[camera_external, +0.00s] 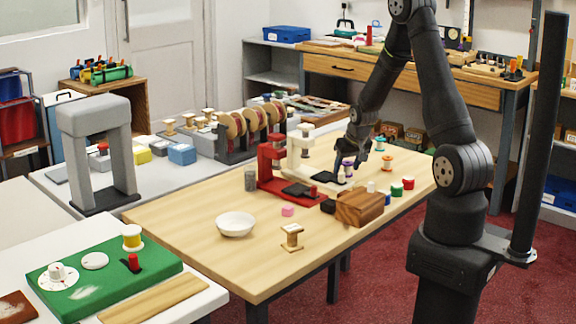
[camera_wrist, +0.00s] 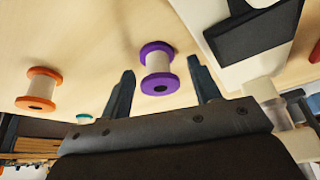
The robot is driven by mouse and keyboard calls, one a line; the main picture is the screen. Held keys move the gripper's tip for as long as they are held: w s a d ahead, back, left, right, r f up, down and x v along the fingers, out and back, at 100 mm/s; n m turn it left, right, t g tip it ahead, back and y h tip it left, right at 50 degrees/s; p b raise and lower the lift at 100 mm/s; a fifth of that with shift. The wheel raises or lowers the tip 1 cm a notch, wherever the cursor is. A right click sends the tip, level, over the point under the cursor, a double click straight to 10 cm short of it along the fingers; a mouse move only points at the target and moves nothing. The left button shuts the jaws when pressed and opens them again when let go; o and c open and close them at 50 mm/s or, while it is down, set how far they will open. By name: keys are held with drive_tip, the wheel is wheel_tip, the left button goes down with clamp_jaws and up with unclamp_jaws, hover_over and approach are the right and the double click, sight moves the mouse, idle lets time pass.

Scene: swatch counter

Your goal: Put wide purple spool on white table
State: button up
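The wide purple spool (camera_wrist: 158,70) has purple flanges and a pale core, and stands on the wooden table (camera_external: 200,232). It also shows in the external view (camera_external: 348,163), beside the white machine and below my gripper (camera_external: 355,152). In the wrist view my gripper (camera_wrist: 164,88) is open, with the spool in the space between its two fingers; a gap shows on each side. A white table (camera_external: 208,300) is at the front left, carrying a green mat (camera_external: 100,282). Another pale-topped table (camera_external: 75,192) stands behind the wooden one.
An orange spool (camera_wrist: 39,90) stands left of the gripper in the wrist view. The white machine (camera_external: 300,152) and red machine (camera_external: 268,170) stand close by. A wooden block (camera_external: 358,208), white bowl (camera_external: 236,224) and several small spools are nearby. The wooden table's front left is fairly clear.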

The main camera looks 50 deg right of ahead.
drive_tip(key=v, duration=1.1)
drive_tip(key=shift+r, duration=0.25)
drive_tip(key=shift+o, duration=0.4)
drive_tip(key=shift+s+r, duration=0.2)
drive_tip(key=shift+r, duration=0.25)
drive_tip(key=a+r+m+g+h, duration=0.2)
drive_tip(key=a+r+m, duration=0.2)
drive_tip(key=m, duration=0.3)
drive_tip(key=x, duration=1.1)
drive_tip(key=w+x, duration=0.1)
drive_tip(key=x, duration=0.5)
drive_tip(key=shift+d+r, duration=0.1)
drive_tip(key=c, duration=1.1)
